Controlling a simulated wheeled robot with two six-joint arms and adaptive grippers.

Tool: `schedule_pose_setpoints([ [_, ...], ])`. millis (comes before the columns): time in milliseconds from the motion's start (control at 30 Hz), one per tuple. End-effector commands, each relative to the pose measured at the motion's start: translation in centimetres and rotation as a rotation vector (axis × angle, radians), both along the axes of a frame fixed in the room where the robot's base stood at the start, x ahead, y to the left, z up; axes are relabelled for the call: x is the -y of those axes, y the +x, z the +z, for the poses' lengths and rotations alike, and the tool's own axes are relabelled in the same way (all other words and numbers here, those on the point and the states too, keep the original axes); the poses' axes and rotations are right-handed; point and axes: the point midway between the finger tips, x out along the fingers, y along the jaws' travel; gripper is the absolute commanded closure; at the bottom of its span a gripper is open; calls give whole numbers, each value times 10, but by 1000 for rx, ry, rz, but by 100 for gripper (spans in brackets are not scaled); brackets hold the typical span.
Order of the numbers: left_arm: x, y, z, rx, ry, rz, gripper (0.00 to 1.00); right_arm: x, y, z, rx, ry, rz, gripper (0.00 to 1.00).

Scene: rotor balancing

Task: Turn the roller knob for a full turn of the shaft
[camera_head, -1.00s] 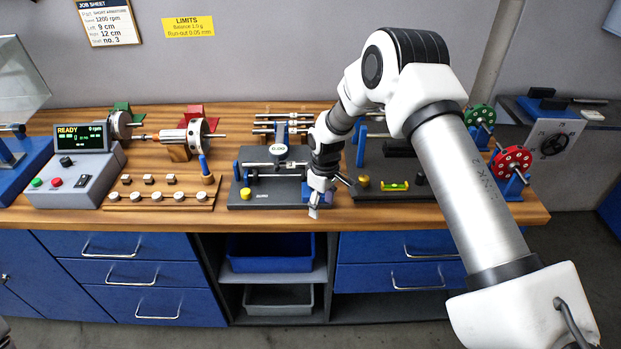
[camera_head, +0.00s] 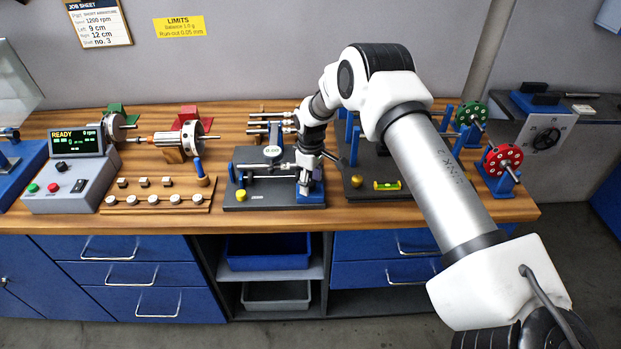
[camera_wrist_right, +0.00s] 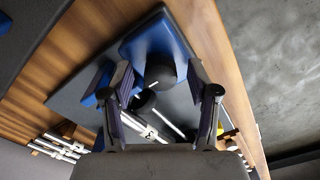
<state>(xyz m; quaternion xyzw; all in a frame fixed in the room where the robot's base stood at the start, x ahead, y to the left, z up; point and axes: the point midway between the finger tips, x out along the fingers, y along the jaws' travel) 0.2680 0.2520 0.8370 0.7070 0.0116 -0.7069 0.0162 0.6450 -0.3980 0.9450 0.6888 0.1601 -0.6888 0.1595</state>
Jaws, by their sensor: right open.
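The run-out stand has a dark base plate (camera_head: 250,207) near the bench's front edge, with a dial gauge (camera_head: 272,152) and a shaft (camera_head: 262,168) lying across it. My right gripper (camera_head: 309,180) points down at the stand's right end, over a blue block (camera_head: 313,195). In the right wrist view, a black round knob (camera_wrist_right: 160,71) with a white mark sits beside the blue block (camera_wrist_right: 150,42). My open right gripper (camera_wrist_right: 160,82) has one finger on each side of the knob, and I cannot tell whether either touches it. My left gripper is not in view.
A dark plate with a yellow-green level (camera_head: 387,185) lies right of the stand. A red disc (camera_head: 503,159) and a green disc (camera_head: 472,113) stand farther right. A wooden rack (camera_head: 155,202) and a control box (camera_head: 73,183) are at left.

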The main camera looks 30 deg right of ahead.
Motion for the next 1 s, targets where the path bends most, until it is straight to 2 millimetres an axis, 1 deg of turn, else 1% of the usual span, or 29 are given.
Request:
schedule_pose_setpoints([
  [133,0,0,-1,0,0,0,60,0,0,0,1,0,0,40],
  [167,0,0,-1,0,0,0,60,0,0,0,0,0,0,51],
  [200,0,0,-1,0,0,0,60,0,0,0,0,0,0,65],
  [267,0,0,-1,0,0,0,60,0,0,0,1,0,0,86],
  [300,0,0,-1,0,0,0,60,0,0,0,0,0,0,100],
  [667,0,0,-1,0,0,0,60,0,0,0,-1,0,-21,100],
  [867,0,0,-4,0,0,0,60,0,0,-1,-1,0,-99,100],
  [1000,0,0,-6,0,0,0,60,0,0,-1,-1,0,-192,100],
])
